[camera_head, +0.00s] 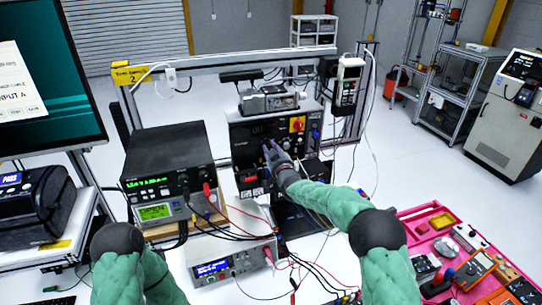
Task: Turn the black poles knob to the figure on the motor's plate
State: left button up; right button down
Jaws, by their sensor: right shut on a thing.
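A black drive box (246,133) stands on the bench in the middle, with a small dark display, a yellow and red switch (297,124) and other controls on its front. My right gripper (270,150) reaches its front panel from the lower right and is shut on a small knob there. The fingers hide that knob, so its setting and label cannot be read. A grey motor-like unit (272,101) sits on top of the box; no figure on a plate is legible. My left arm shows at the lower left, but its gripper is out of view.
Stacked instruments (165,160) with cables stand left of the box, and a power supply (232,262) stands in front. Loose red and black leads cross the bench below my right arm. A pink tray (425,222) of parts lies at right.

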jog(key=m+b, duration=0.2)
jog(key=b, duration=0.1)
jog(key=m+b, duration=0.2)
jog(key=b, duration=0.1)
jog(key=shift+f, duration=0.4)
jog(key=shift+a+r+m+b, duration=0.1)
jog(key=shift+m+b, duration=0.85)
jog(key=shift+m, duration=0.05)
jog(key=c, duration=1.1)
grip_release()
jog(key=shift+r, duration=0.1)
jog(key=shift+o, duration=0.2)
jog(key=shift+s+r, duration=0.1)
jog(key=v, duration=1.2)
